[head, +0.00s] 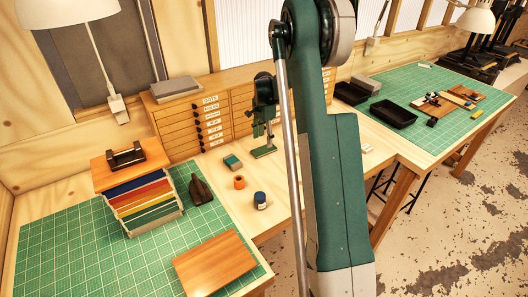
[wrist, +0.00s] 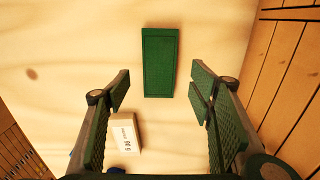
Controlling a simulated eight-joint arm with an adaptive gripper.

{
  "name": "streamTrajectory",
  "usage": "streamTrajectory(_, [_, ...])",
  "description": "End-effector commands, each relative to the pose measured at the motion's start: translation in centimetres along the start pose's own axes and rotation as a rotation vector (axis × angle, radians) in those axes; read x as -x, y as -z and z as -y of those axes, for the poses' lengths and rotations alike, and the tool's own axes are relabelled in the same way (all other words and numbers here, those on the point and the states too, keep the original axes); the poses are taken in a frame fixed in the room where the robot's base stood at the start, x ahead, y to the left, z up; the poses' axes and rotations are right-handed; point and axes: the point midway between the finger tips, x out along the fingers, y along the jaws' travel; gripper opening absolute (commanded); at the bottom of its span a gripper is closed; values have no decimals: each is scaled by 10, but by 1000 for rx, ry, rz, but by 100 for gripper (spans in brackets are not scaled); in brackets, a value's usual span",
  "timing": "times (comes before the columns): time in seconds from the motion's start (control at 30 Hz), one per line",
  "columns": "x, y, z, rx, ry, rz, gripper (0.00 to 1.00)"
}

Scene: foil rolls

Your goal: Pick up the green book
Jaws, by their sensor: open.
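The green book (wrist: 160,62) lies flat on pale wood in the upper middle of the wrist view. It is a narrow dark green rectangle with a thin border line near its edges. My gripper (wrist: 160,85) is open and empty in the wrist view, its fingers spread to the left and right. The book appears beyond and between the fingertips, with visible gaps on both sides. I see no contact.
A small labelled white box (wrist: 125,132) lies by the left finger, below the book. Slatted wood (wrist: 292,70) borders the right. In the head view, a drawer cabinet (head: 182,115), a blue-labelled jar (head: 260,200) and an orange roll (head: 239,182) are on the bench. A black tray (head: 393,114) stands right.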

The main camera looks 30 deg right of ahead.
Motion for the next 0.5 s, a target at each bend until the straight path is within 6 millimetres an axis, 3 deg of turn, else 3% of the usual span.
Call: streamTrajectory(0.5, [-8, 0, 0, 0, 0, 0, 54])
